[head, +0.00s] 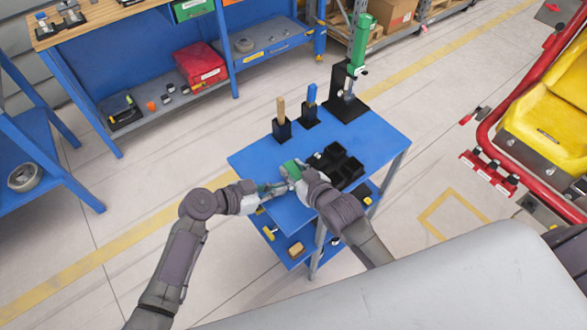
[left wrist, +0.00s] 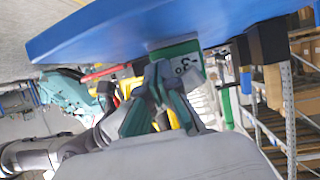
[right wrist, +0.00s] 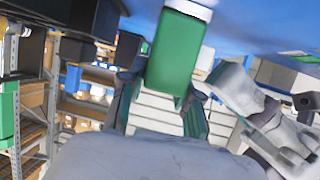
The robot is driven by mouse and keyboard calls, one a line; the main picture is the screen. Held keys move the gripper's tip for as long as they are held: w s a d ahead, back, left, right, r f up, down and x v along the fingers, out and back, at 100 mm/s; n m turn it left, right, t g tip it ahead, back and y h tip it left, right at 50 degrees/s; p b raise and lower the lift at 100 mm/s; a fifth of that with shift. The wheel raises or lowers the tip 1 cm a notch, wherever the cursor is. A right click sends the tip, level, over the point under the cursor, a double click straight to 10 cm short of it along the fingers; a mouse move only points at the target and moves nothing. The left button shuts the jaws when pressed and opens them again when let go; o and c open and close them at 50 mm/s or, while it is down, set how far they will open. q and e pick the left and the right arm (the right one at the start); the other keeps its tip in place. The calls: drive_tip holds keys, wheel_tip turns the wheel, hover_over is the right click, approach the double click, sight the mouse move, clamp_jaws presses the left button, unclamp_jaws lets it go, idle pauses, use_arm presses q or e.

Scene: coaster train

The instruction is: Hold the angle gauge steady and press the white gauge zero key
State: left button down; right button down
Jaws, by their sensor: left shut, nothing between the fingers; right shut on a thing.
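The angle gauge is a small green block (head: 291,171) over the front left part of the blue cart top in the head view. My right gripper (head: 297,176) is shut on it. In the right wrist view the green body (right wrist: 175,55) stands between the fingers, with a white end at the top. My left gripper (head: 279,187) is shut and empty, close beside the gauge. In the left wrist view its fingertips (left wrist: 160,72) are in front of the gauge face (left wrist: 185,63), which has dark and white marks. I cannot pick out the white zero key or tell whether the fingertips touch it.
On the blue cart (head: 255,158) are a black tray (head: 338,165), two black holders with a wooden handle (head: 281,108) and a blue handle (head: 312,93), and a black stand with a green tool (head: 360,45). A yellow seat with red bars (head: 548,120) is at right.

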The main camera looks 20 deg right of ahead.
use_arm(q)
drive_tip(key=shift+w+d, duration=0.2)
drive_tip(key=shift+d, duration=0.45)
idle(0.8)
drive_tip(key=shift+a, duration=0.1)
drive_tip(key=shift+s+a, duration=0.25)
drive_tip(key=shift+a, duration=0.7)
drive_tip(key=shift+s+a, duration=0.2)
drive_tip(key=shift+a, duration=0.75)
drive_tip(key=shift+s+a, duration=0.25)
drive_tip(key=shift+a, duration=0.7)
use_arm(e)
drive_tip(key=c, duration=0.7)
unclamp_jaws()
